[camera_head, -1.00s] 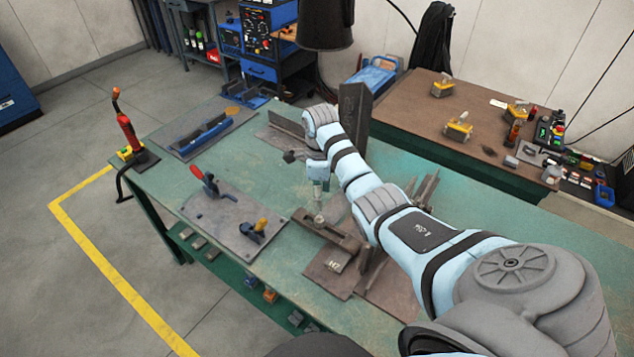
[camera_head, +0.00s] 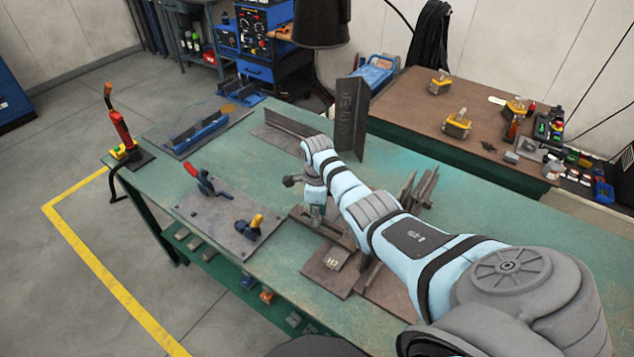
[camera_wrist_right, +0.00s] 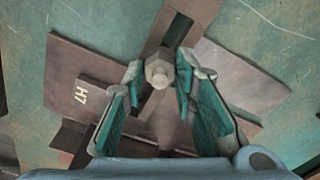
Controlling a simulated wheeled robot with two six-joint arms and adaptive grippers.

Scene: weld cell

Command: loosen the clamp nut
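The hex clamp nut (camera_wrist_right: 158,73), pale grey, stands on a dark bar (camera_wrist_right: 178,32) in the right wrist view. My right gripper (camera_wrist_right: 159,66) is open, with its teal-padded fingers on either side of the nut. The fingertips are close to the nut, and no firm contact shows. In the head view my right gripper (camera_head: 316,215) points down over the clamp bar (camera_head: 338,236), and the nut is hidden there. My left gripper is not in view.
Brown steel plates (camera_head: 328,277), one marked H7, lie under the bar. A plate with toggle clamps (camera_head: 218,222) lies to the left. An upright angle piece (camera_head: 352,115) stands behind my wrist. The green table (camera_head: 480,240) has free room at right.

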